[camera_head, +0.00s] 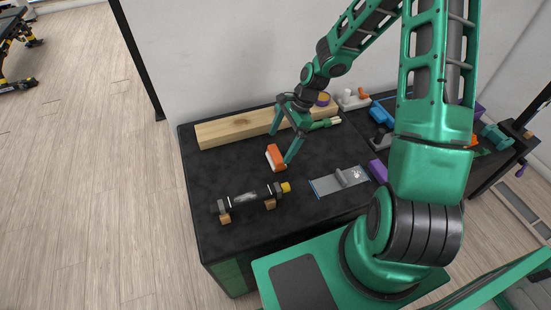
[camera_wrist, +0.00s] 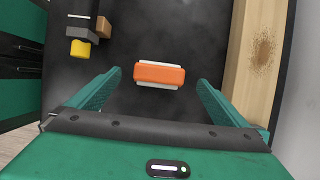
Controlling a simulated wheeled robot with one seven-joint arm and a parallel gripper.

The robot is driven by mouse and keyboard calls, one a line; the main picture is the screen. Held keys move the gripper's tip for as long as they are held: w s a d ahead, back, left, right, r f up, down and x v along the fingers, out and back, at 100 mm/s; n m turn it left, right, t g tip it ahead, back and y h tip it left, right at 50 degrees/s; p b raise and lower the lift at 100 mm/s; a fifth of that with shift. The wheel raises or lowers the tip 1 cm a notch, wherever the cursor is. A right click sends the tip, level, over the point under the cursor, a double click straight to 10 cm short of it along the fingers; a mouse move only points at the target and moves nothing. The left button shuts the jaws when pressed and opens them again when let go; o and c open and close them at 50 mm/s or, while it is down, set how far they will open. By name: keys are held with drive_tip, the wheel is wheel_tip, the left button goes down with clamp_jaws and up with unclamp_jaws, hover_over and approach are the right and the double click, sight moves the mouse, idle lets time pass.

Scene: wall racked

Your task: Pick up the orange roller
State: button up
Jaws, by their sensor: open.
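The orange roller (camera_head: 275,157) is a small orange block with white edges lying on the dark bench top. In the wrist view the orange roller (camera_wrist: 159,74) lies crosswise in the space between the two fingers, a little beyond their tips, and neither finger is seen touching it. My gripper (camera_head: 283,148) is open and empty, with one green finger just right of the roller and the other behind it in the head view. It also shows in the wrist view (camera_wrist: 160,80), a finger on either side.
A wooden plank (camera_head: 240,127) lies along the back of the bench. A dark bar on wooden blocks (camera_head: 247,200) with a yellow end lies at the front left. A grey plate (camera_head: 340,181) lies at the front right. Bare bench top surrounds the roller.

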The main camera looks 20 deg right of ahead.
sight(276, 153)
drive_tip(key=shift+x, duration=3.1)
drive_tip(key=shift+d, duration=0.15)
drive_tip(key=shift+c, duration=0.2)
drive_tip(key=c, duration=1.1)
drive_tip(key=shift+w+r, duration=0.1)
drive_tip(key=shift+r, duration=0.7)
wheel_tip(276, 153, up, 3)
drive_tip(key=shift+f, duration=0.1)
drive_tip(key=s+a+r, duration=0.2)
drive_tip(key=s, duration=0.1)
drive_tip(key=s+a+r, duration=0.2)
drive_tip(key=s, duration=0.1)
drive_tip(key=s+a+r, duration=0.2)
drive_tip(key=s, duration=0.2)
drive_tip(key=shift+a+r, duration=0.15)
drive_tip(key=shift+r, duration=0.15)
